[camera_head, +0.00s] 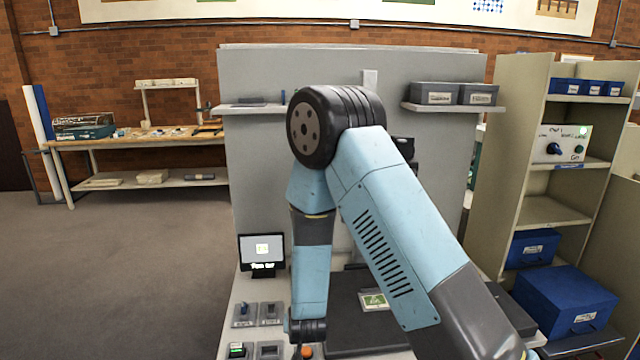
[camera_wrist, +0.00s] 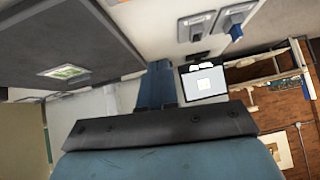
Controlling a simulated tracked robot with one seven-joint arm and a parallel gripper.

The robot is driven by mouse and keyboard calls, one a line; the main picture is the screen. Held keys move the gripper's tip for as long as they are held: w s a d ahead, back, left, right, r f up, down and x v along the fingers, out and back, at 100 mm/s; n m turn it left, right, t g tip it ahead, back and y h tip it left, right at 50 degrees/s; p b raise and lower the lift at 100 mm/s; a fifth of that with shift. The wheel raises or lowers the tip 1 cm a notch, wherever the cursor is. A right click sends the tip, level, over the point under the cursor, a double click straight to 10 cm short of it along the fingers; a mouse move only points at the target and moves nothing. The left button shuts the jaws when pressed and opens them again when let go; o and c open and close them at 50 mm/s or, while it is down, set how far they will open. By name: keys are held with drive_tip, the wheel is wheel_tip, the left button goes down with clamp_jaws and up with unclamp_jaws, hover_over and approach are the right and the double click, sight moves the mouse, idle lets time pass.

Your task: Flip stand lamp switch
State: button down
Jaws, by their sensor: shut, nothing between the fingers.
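Several small switch panels lie on the light desk, and I cannot tell which one works a stand lamp. One panel has a blue lever (camera_head: 244,309); it also shows in the wrist view, where the lever (camera_wrist: 236,32) stands out from its grey plate. A grey panel (camera_head: 270,312) is beside it, seen also in the wrist view (camera_wrist: 197,27). My gripper (camera_wrist: 160,66) is shut and empty, its blue fingers together and apart from the panels. In the head view the fingers are not visible; my wrist is low over the desk, right of the panels.
A small lit screen (camera_head: 262,249) stands behind the panels. A dark flat box (camera_head: 350,312) with a green label lies to the right. A panel with a green top (camera_head: 237,349) and an orange knob (camera_head: 306,351) are near the bottom edge. Shelving (camera_head: 541,211) stands at right.

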drive_tip(key=s+d+r+g, duration=0.1)
drive_tip(key=d+r, duration=0.3)
drive_tip(key=r, duration=0.5)
drive_tip(key=s+d+r, duration=0.1)
drive_tip(key=d+r, duration=0.4)
drive_tip(key=r, duration=0.5)
drive_tip(key=s+d+r+g, duration=0.1)
drive_tip(key=d+r, duration=0.3)
drive_tip(key=r, duration=0.5)
drive_tip(key=s+d+r, duration=0.4)
drive_tip(key=s+d, duration=0.1)
drive_tip(key=s, duration=0.2)
drive_tip(key=s+d+r+h, duration=0.1)
drive_tip(key=s+d+r, duration=0.4)
drive_tip(key=s, duration=0.3)
drive_tip(key=s+d+r+g, duration=0.1)
drive_tip(key=s+d+r, duration=0.4)
drive_tip(key=s, duration=0.3)
drive_tip(key=shift+s+d+r+m+h, duration=0.2)
drive_tip(key=shift+d+m+h, duration=0.2)
drive_tip(key=shift+d, duration=0.15)
